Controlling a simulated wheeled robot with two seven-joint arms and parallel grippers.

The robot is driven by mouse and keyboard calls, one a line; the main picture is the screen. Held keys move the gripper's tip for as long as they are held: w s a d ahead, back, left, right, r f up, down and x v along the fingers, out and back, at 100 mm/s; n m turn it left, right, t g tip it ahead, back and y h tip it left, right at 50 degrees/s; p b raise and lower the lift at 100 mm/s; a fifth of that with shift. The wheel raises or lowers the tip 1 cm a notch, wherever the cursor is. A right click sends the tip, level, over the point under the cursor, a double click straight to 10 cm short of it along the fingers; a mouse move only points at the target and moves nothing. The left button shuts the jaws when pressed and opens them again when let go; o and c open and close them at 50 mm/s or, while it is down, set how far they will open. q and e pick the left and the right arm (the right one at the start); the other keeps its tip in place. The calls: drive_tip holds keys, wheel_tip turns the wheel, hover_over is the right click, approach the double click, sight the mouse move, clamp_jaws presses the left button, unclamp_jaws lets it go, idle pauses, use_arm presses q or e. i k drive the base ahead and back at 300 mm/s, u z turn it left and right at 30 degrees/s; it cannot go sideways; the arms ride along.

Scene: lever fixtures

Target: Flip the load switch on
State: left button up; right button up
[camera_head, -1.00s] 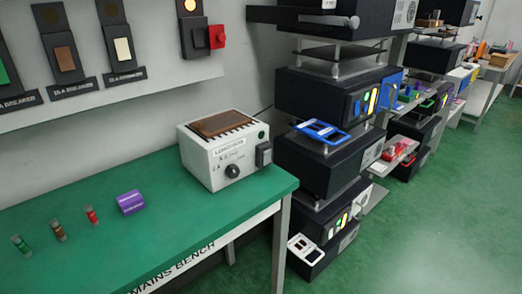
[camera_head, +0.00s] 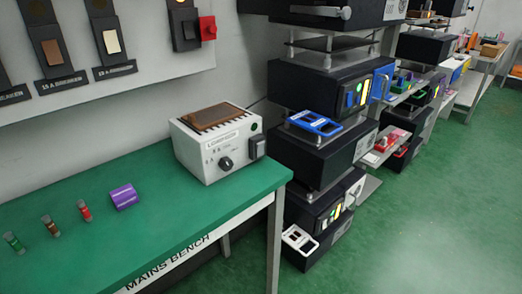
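The load box (camera_head: 219,142) is a pale grey unit on the right end of the green bench, with a brown slatted top. Its front has a label, a black round knob (camera_head: 226,163) and a small green spot. A black switch block (camera_head: 257,146) sits at its right front edge; I cannot tell its position. On the wall panel above, a dark switch unit (camera_head: 186,30) has a red block (camera_head: 208,28) at its right side. Neither of my grippers shows in the head view.
The mains bench (camera_head: 150,228) holds a purple block (camera_head: 124,196) and several small coloured cylinders (camera_head: 49,225). Breakers hang on the wall panel. Dark stacked equipment (camera_head: 315,92) with blue and white trays stands right of the bench. Green floor (camera_head: 420,225) is clear at the right.

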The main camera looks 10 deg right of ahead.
sight(260, 148)
drive_tip(key=z, duration=0.95)
drive_tip(key=i, duration=0.75)
drive_tip(key=u, duration=1.5)
